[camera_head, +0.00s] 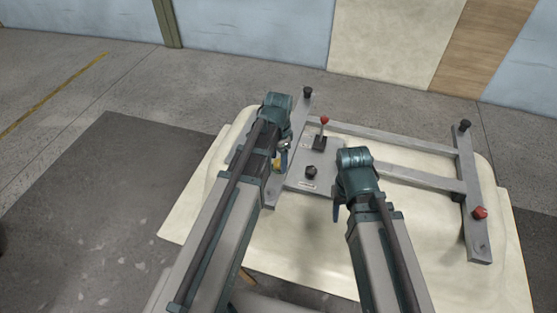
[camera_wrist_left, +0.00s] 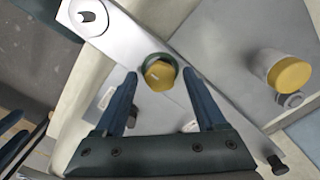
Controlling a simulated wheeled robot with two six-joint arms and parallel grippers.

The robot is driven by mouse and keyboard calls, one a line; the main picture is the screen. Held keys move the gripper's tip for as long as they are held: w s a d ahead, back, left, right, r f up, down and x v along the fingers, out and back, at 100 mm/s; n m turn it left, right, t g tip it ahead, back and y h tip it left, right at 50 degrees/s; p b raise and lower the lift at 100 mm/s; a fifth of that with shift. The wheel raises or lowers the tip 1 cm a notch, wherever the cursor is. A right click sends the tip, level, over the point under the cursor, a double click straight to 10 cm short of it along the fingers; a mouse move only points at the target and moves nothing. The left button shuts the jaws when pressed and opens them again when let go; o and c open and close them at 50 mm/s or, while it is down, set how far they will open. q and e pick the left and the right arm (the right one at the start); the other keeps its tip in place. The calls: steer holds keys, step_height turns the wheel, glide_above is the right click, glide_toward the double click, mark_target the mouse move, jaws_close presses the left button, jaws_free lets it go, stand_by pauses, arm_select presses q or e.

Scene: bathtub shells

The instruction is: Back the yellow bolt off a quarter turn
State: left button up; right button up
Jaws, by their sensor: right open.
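The yellow bolt (camera_wrist_left: 159,75) sits in a dark green ring on a grey metal bar in the left wrist view. In the head view a small yellow spot (camera_head: 277,164) shows beside my left gripper, mostly hidden by it. My left gripper (camera_wrist_left: 160,88) is open, its two blue fingers spread, with the bolt head between and just beyond the fingertips. I cannot tell how far above the bolt the tips are. My right gripper (camera_head: 338,208) is open over the near middle of the table, apart from the bolt.
A grey metal frame (camera_head: 410,178) lies on the cream table (camera_head: 300,255). Its plate carries a red-knobbed lever (camera_head: 323,130) and a black knob (camera_head: 311,172). A red knob (camera_head: 479,213) is at far right. A yellow-topped cylinder (camera_wrist_left: 290,75) stands right of the bolt.

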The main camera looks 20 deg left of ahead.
arm_select(q)
jaws_close()
steer(key=shift+n, duration=0.3)
steer(key=n, duration=0.3)
steer(key=shift+n, duration=0.4)
steer(key=n, duration=0.4)
steer(key=shift+d+n, duration=0.1)
steer(key=shift+n, duration=0.2)
steer(key=n, duration=0.4)
steer(key=shift+n, duration=0.3)
steer(key=shift+d+n, duration=0.1)
steer(key=shift+n, duration=1.7)
